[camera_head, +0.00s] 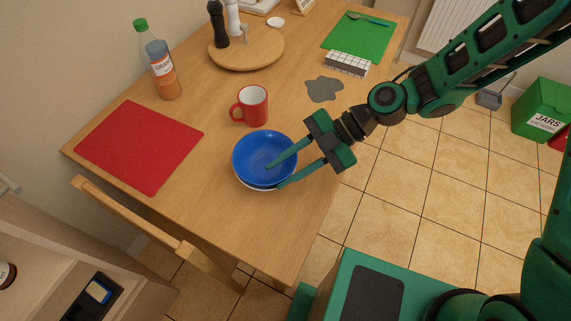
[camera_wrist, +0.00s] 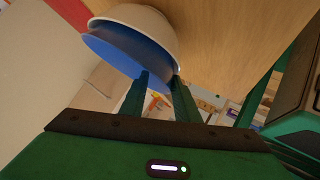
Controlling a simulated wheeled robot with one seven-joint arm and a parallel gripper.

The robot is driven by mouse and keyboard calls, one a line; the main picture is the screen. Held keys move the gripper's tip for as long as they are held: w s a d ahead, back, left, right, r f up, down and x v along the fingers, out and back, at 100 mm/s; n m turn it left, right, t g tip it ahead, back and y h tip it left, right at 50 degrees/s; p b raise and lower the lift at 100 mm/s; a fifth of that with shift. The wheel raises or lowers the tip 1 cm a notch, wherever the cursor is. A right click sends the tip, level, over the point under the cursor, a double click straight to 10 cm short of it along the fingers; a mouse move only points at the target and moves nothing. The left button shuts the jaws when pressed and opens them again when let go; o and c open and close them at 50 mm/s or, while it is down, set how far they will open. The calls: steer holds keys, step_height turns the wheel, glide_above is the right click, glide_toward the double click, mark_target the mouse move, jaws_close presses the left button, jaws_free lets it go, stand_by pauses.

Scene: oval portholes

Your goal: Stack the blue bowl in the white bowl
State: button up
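The blue bowl (camera_head: 255,152) sits inside the white bowl (camera_head: 242,184) on the wooden table, and only a thin pale edge of the white bowl shows beneath it in the head view. In the wrist view, the blue bowl (camera_wrist: 125,52) and the white bowl (camera_wrist: 150,20) are close together. My gripper (camera_head: 274,176) is at the near right rim, one finger over the inside of the blue bowl and the other outside. In the wrist view the fingers (camera_wrist: 160,76) are apart with a clear gap. Whether either finger touches the bowl is unclear.
A red mug (camera_head: 252,106) stands just behind the bowls. A red placemat (camera_head: 138,147) lies left, with a bottle (camera_head: 160,65) behind it. A round wooden board (camera_head: 247,50) and a green mat (camera_head: 357,38) are farther back. A grey patch (camera_head: 323,89) lies near the right table edge.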

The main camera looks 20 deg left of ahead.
steer(key=shift+r, duration=0.45)
steer(key=v, duration=1.2)
steer(key=shift+r, duration=0.15)
